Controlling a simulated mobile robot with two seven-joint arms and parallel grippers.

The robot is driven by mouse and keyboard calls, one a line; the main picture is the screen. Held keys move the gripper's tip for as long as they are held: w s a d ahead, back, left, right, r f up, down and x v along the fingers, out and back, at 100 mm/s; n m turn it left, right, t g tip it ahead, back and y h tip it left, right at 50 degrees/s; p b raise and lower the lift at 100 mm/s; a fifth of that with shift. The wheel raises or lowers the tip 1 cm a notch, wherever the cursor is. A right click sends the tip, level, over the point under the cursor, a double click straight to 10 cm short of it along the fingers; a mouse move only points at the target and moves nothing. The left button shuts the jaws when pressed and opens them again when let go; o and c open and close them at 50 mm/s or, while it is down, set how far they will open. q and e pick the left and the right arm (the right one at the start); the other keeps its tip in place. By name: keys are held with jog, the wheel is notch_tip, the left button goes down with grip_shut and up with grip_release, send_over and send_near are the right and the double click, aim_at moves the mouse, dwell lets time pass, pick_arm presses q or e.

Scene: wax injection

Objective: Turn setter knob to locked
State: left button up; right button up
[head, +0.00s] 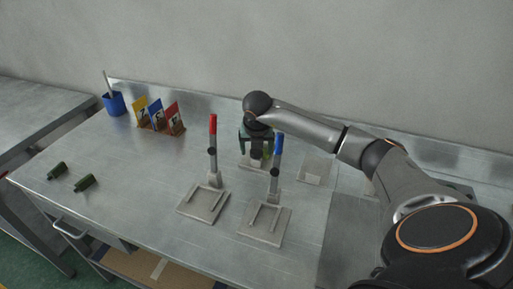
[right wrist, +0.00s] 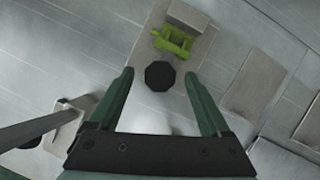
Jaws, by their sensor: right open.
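The setter knob (right wrist: 159,76), a black eight-sided knob, shows in the right wrist view on a light grey plate (right wrist: 160,113). A bright green part (right wrist: 173,41) with a grey block (right wrist: 187,15) sits just beyond it. My right gripper (head: 255,154) points down over this fixture at the back of the bench in the head view. Its dark green fingers are open, one on each side of the knob in the wrist view, with gaps showing between. I cannot tell the height of the fingertips relative to the knob, or its lock setting. My left gripper is not in view.
A red-topped post (head: 213,130) and a blue-topped post (head: 278,147) stand close in front of the gripper. A card rack (head: 160,127), a blue cup (head: 113,103) and green cylinders (head: 84,182) are at left. The bench (head: 130,180) between is clear.

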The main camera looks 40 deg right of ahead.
jog(key=v, duration=1.2)
jog(key=shift+r+b, duration=0.25)
jog(key=shift+b, duration=0.2)
